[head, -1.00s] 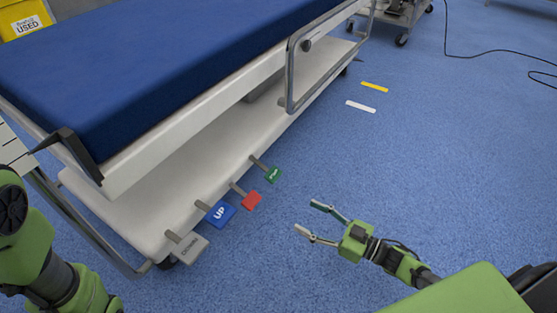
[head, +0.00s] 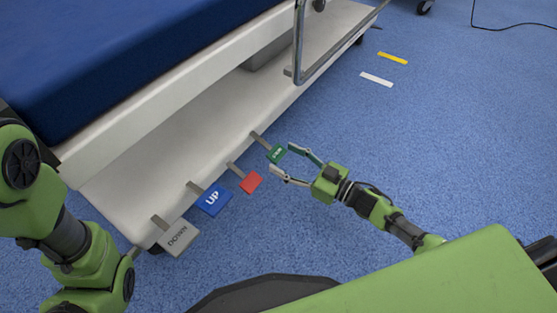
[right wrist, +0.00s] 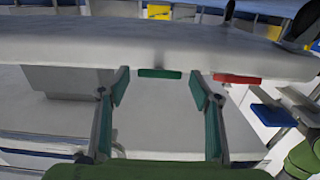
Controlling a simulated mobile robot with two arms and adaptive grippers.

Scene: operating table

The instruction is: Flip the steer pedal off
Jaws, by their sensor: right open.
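The steer pedal appears to be the green pedal (head: 276,153), farthest along the row at the base of the operating table; its lettering is too small to read surely. My right gripper (head: 283,159) is open, its two fingertips close to the green pedal's outer edge. In the right wrist view the green pedal (right wrist: 160,73) shows edge-on between and just beyond the open fingers (right wrist: 160,88), with gaps on both sides. I cannot tell whether any finger touches it. My left arm is at the left of the head view; its gripper is not visible.
A red pedal (head: 251,182) is beside the green one, then a blue UP pedal (head: 213,199) and a grey DOWN pedal (head: 177,236). The white table base (head: 150,165) lies behind them. A metal side rail (head: 299,45) stands above.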

